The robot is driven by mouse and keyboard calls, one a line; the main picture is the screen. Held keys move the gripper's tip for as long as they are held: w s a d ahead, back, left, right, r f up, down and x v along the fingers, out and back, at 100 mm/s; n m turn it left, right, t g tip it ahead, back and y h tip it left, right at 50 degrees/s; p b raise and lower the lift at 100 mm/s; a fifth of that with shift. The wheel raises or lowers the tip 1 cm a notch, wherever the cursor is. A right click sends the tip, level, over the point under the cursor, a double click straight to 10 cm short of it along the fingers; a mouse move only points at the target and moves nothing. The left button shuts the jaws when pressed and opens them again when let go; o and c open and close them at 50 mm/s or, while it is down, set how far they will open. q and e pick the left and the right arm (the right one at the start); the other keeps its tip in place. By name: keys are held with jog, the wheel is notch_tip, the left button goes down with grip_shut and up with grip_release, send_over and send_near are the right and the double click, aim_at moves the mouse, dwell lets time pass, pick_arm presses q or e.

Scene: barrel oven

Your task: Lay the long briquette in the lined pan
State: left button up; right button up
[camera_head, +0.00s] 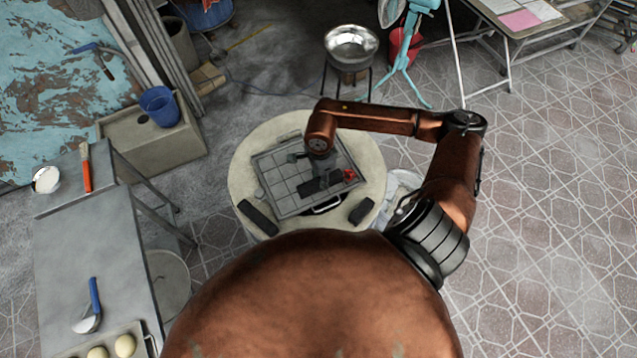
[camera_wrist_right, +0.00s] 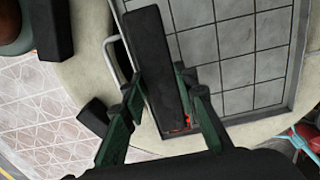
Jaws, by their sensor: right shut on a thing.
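The long briquette, a dark flat-sided bar, shows in the right wrist view (camera_wrist_right: 155,50) and in the head view (camera_head: 322,184). My right gripper (camera_wrist_right: 157,82) is shut on it, with a green finger on each side. The lined pan (camera_head: 283,178) is a square dark-rimmed tray with grey tiles on the round table; its tiles also fill the upper right of the wrist view (camera_wrist_right: 240,50). The briquette is over the pan's handle-side part, in line with its edge. I cannot tell whether it touches the tiles. My left gripper is not in view.
Two other dark briquettes lie on the round table (camera_head: 243,180), one at front left (camera_head: 258,217) and one at front right (camera_head: 361,211). Small glowing red pieces (camera_head: 349,175) lie at the pan's right side. A metal bench (camera_head: 85,240) stands at left.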

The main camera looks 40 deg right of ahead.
aim_at(318, 181)
jog(key=shift+w+a+f, duration=0.15)
jog(key=shift+w+f, duration=0.05)
notch_tip(318, 181, down, 3)
jog(key=shift+f+p, duration=0.1)
jog(key=shift+p, duration=0.45)
jog(key=shift+f, duration=0.1)
jog(key=shift+w+f, duration=0.1)
jog(key=o, duration=0.9)
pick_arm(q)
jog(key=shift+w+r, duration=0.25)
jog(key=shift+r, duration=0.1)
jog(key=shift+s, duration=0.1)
pick_arm(e)
jog(key=shift+r, duration=0.25)
pick_arm(q)
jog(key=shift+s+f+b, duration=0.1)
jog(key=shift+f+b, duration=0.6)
jog(key=shift+b, duration=0.2)
pick_arm(e)
notch_tip(318, 181, up, 12)
jog(key=shift+f, duration=0.1)
